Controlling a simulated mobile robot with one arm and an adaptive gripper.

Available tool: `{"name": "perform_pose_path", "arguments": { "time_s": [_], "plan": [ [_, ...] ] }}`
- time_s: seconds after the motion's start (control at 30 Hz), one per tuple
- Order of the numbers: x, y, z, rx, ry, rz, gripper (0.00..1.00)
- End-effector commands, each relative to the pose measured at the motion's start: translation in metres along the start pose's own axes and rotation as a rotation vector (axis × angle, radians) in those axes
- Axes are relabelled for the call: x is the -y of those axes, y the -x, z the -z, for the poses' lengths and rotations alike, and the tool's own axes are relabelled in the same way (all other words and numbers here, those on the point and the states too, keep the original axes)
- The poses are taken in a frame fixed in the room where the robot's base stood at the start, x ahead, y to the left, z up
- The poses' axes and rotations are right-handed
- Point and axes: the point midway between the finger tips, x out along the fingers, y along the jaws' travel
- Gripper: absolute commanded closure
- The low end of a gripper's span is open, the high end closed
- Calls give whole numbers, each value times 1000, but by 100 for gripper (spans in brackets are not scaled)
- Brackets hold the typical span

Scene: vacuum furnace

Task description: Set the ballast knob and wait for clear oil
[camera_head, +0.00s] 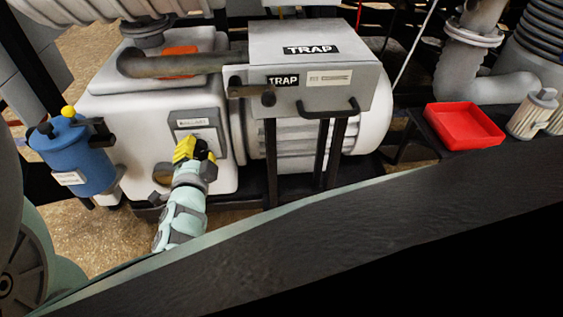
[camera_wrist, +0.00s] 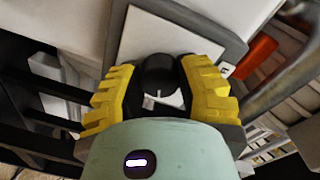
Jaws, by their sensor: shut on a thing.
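The ballast knob (camera_wrist: 160,76) is a round black knob with a pale pointer line, on a white plate in a grey frame. In the wrist view it sits between the two yellow fingers of my gripper (camera_wrist: 160,92), which is shut on it. In the head view my gripper (camera_head: 194,151) reaches the small labelled panel (camera_head: 198,124) on the front of the white pump body (camera_head: 225,178), and the knob is mostly hidden behind the fingers. The lettering around the knob is mostly covered; a small letter mark (camera_wrist: 226,70) shows at its right. I see no oil sight glass clearly.
A grey box marked TRAP (camera_head: 365,95) with a handle stands right of my gripper. A blue canister (camera_head: 78,157) with a yellow-topped knob is at the left. A red tray (camera_head: 465,126) and a pale cylinder (camera_head: 530,115) sit on the dark shelf at right.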

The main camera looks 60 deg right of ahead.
Motion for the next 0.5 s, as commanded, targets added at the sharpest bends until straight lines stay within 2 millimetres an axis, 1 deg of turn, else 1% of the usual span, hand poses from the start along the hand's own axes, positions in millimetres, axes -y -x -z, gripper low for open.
{"name": "perform_pose_path", "arguments": {
  "time_s": [0.3, 0.33, 0.5],
  "plan": [
    [-2, 0, -1, 3, -1, -6, 100],
    [-2, 0, -1, 3, -1, -6, 60],
    [-2, 0, 0, 1, -1, -4, 42]
  ]
}}
